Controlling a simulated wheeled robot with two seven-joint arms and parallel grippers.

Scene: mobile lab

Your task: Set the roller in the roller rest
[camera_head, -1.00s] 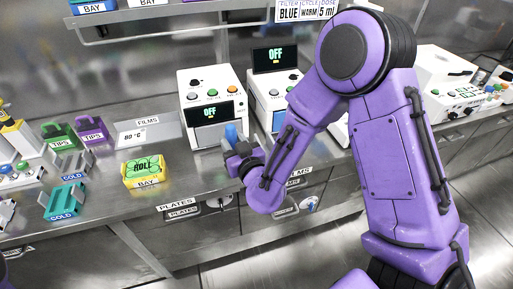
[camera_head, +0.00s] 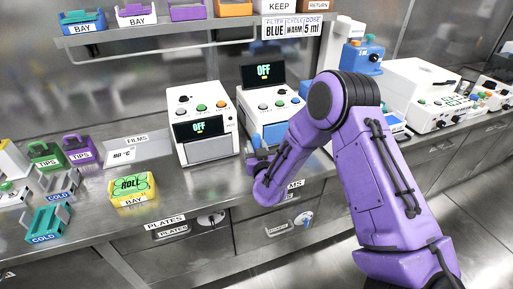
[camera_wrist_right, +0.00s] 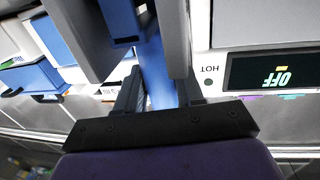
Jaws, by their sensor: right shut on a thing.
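My right gripper (camera_head: 259,162) is in front of the white and blue machine, over the counter's front part. In the right wrist view it (camera_wrist_right: 160,92) is shut on a long blue piece, taken as the roller (camera_wrist_right: 154,62), which stands between the two dark fingers. In the head view only a small blue tip of the roller (camera_head: 256,141) shows above the gripper. The rest of the roller is hidden. I cannot pick out a roller rest for sure. A yellow holder (camera_head: 131,201) marked BAY, with a green top reading ROLL, sits on the counter at left. My left gripper is not in view.
A white machine (camera_head: 202,125) with an OFF screen and a white-blue machine (camera_head: 270,110) stand behind the gripper. Bare counter (camera_head: 190,190) lies between the yellow holder and my gripper.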

